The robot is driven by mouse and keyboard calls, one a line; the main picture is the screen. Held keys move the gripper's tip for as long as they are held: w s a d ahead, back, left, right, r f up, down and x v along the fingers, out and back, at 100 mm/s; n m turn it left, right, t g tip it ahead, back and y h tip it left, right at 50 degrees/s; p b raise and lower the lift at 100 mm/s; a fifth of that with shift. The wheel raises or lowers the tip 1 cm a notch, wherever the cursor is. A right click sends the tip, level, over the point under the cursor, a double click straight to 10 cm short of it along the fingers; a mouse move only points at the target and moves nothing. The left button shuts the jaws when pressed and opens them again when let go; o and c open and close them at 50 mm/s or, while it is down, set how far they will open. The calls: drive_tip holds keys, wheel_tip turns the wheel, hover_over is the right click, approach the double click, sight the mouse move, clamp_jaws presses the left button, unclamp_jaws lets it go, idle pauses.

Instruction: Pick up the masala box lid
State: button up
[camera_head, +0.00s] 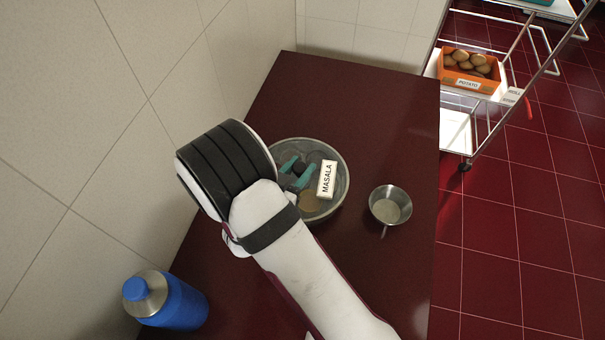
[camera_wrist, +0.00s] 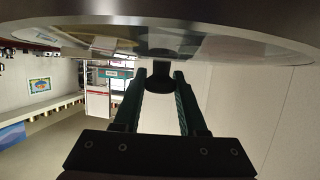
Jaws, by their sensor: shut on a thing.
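The masala box lid (camera_head: 316,158) is a round, see-through disc with a grey rim, in the middle of the head view. A white "MASALA" label (camera_head: 327,179) shows at its right side. My gripper (camera_head: 295,171), with teal fingers, is shut on the lid's dark knob. In the wrist view, the knob (camera_wrist: 162,73) sits between the two fingertips, against the lid's glossy face (camera_wrist: 210,46). My arm hides the lid's left part. I cannot tell whether the lid is apart from the box below it.
A small steel bowl (camera_head: 390,205) stands right of the lid on the dark red counter (camera_head: 330,95). A blue bottle (camera_head: 168,301) stands at the lower left. Tiled walls border the left and back. A trolley with an orange potato crate (camera_head: 469,70) stands at upper right.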

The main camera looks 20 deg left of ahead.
clamp_jaws()
